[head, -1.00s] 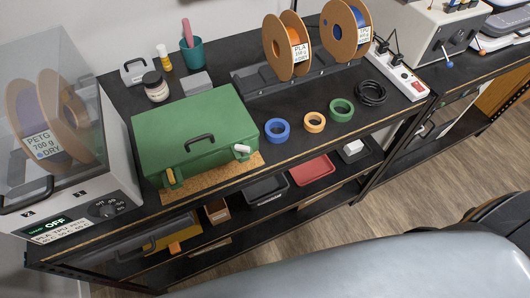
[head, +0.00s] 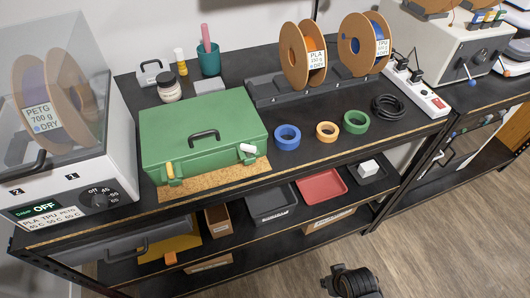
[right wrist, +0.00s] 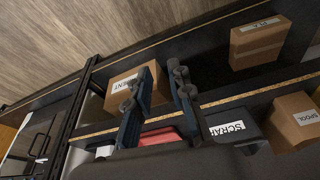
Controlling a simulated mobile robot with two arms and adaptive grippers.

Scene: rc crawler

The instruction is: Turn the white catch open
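The green case (head: 200,125) stands shut on the bench top on a cork mat, its dark handle on the lid. The white catch (head: 248,148) is at the right of its front edge, lying nearly sideways. A yellow catch (head: 172,171) is at the left of the front and points down. What I take to be my right gripper (head: 345,272) shows at the bottom of the head view, well below and right of the case. In the right wrist view its fingers (right wrist: 163,72) are apart with nothing between them. My left gripper is not in view.
A filament dryer (head: 75,130) stands left of the case. Tape rolls (head: 287,137) and a cable coil (head: 389,106) lie to its right, spools (head: 302,55) behind. The lower shelf holds a red tray (head: 321,186) and boxes. Floor in front is clear.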

